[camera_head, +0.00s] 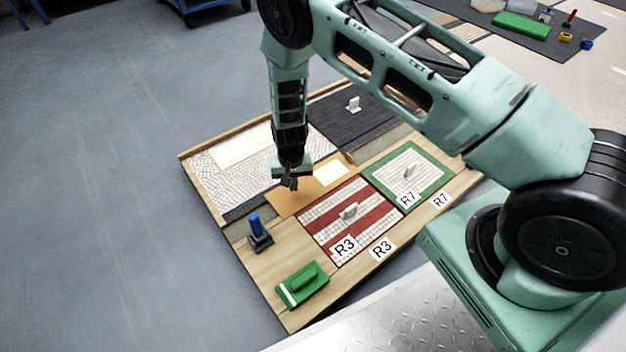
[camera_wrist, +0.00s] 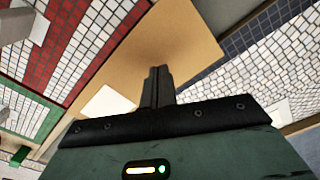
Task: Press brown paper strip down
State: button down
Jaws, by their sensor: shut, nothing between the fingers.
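The brown paper strip (camera_head: 288,204) lies on the wooden board, between the pale mosaic and the red-and-white panel. In the wrist view the strip (camera_wrist: 195,38) runs diagonally under my fingers. My gripper (camera_head: 291,186) points down over the strip, near its middle. It also shows in the wrist view (camera_wrist: 159,72), with its two fingers together and nothing between them. I cannot tell whether the fingertips touch the paper. A white rectangle (camera_head: 331,171) lies at the strip's far end, and it shows in the wrist view (camera_wrist: 108,102) left of my fingers.
The red-and-white panel (camera_head: 375,230) and the green-bordered panel (camera_head: 427,190) each have an upright white handle. A blue-handled tool (camera_head: 257,228) and a green block tool (camera_head: 303,284) stand on the near board (camera_head: 283,257). A dark panel (camera_head: 372,113) with a handle lies at the back.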

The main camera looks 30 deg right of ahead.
notch_tip(320, 180, up, 6)
jog(key=p, duration=0.4)
jog(key=shift+f, duration=0.2)
dwell(0.4)
